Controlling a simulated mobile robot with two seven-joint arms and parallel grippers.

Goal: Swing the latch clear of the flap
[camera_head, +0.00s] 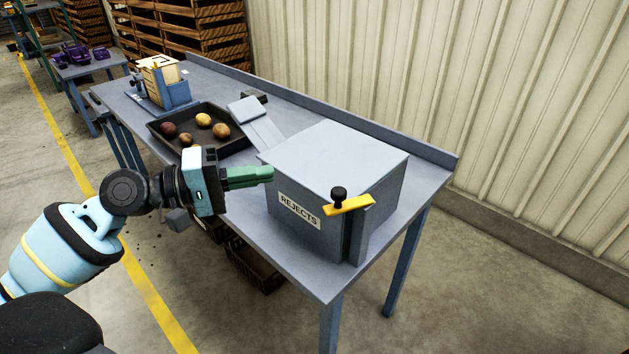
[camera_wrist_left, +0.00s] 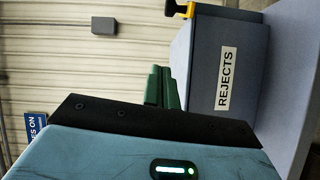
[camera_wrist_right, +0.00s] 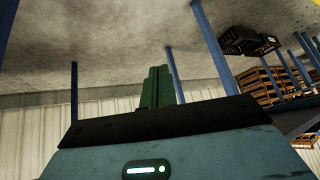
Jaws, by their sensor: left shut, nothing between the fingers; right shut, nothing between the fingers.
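The latch (camera_head: 348,205) is a yellow bar with a black knob (camera_head: 339,193) on top. It sits at the front right corner of the grey REJECTS box, on top of an upright post (camera_head: 357,236). The box's flat lid, the flap (camera_head: 335,155), lies closed, and the latch's bar reaches over its front edge. My left gripper (camera_head: 268,174) is shut and empty, with green fingers left of the box near its left front corner. In the left wrist view the latch (camera_wrist_left: 186,10) shows at the top edge, beyond the fingers. My right gripper (camera_wrist_right: 160,85) is shut and empty, away from the box.
The box stands on a grey workbench (camera_head: 290,275). A black tray (camera_head: 235,143) with several potatoes lies behind my left gripper, with a grey chute (camera_head: 262,128) beside it. A wooden and blue holder (camera_head: 165,82) stands farther back. A dark crate (camera_head: 255,268) is under the bench.

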